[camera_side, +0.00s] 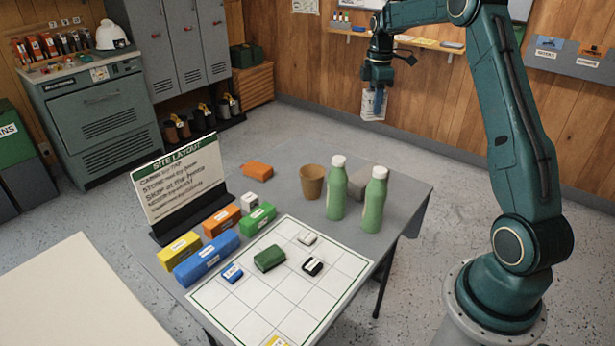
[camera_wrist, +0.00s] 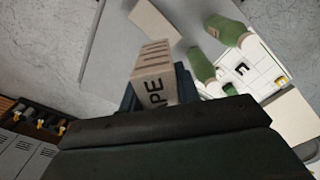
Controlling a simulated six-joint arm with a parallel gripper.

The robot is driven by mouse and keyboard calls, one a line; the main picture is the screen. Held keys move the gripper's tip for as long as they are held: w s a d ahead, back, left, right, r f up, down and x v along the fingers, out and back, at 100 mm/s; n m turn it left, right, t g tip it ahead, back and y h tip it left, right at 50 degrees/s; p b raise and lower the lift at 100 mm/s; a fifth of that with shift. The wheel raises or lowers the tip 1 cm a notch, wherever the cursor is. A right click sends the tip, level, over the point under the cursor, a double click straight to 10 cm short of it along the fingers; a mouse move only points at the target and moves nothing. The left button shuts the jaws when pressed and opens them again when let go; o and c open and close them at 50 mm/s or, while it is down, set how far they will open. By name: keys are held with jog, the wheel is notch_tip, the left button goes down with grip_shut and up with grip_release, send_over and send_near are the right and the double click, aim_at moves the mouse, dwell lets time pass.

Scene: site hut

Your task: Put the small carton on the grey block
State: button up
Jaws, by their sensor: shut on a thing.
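My gripper (camera_side: 374,98) is high above the back of the table, near the wall, pointing down. In the wrist view its dark blue fingers (camera_wrist: 158,90) are shut on the small carton (camera_wrist: 154,74), a tan box with dark lettering ending in "APE".
Two green bottles (camera_side: 338,188) (camera_side: 375,200) with white caps stand in front of the block. A brown cup (camera_side: 312,182) is to the left. A white grid board (camera_side: 330,270) holds small blocks. Coloured boxes (camera_side: 206,258) and a sign (camera_side: 180,185) fill the table's left side.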

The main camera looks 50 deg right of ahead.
jog(key=shift+s+d+r, duration=0.1)
jog(key=shift+d, duration=0.65)
send_over(368, 174)
notch_tip(368, 174, down, 20)
jog(key=shift+d, duration=0.1)
dwell(0.6)
jog(key=o, duration=1)
jog(key=shift+c, duration=0.2)
